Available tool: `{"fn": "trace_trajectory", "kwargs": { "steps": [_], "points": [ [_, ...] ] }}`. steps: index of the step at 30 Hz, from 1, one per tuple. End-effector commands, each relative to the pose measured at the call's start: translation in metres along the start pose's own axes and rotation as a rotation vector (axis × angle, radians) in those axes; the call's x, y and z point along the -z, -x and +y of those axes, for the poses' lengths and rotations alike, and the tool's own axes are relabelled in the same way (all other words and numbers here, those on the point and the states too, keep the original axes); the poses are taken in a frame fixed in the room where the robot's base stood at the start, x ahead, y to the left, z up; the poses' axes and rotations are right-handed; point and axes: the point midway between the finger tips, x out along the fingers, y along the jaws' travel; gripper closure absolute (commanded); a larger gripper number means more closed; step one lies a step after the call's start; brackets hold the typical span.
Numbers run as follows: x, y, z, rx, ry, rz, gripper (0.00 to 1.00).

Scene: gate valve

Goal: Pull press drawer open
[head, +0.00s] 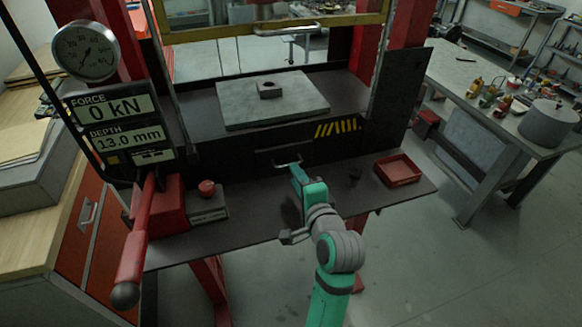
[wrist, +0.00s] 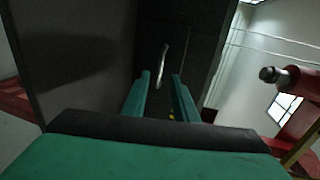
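The press drawer (head: 266,158) is a dark panel low in the front of the press, under the yellow-and-black stripes. It looks flush with the press front. Its pale bar handle (head: 287,163) also shows in the wrist view (wrist: 162,65). My gripper (head: 297,170) is teal and sits just in front of the handle, above the dark shelf. In the wrist view its two fingers (wrist: 162,90) are apart with nothing held between them. The handle appears in the gap between them, a little beyond the tips. My gripper partly covers the right side of the drawer front in the head view.
A dark shelf (head: 255,217) runs below the drawer. A red tray (head: 398,170) stands on it at right. A red button box (head: 208,203) and a red lever (head: 137,240) are at left. A grey plate (head: 240,110) lies on the press bed above.

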Motion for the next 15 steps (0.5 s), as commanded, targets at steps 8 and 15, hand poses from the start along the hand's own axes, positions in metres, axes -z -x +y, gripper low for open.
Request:
{"fn": "trace_trajectory", "kwargs": {
  "steps": [8,15],
  "points": [
    [0.000,-0.042,0.000,-0.001,0.000,-0.001,0.74],
    [0.000,-0.054,0.000,0.000,0.001,0.000,0.74]
  ]
}}
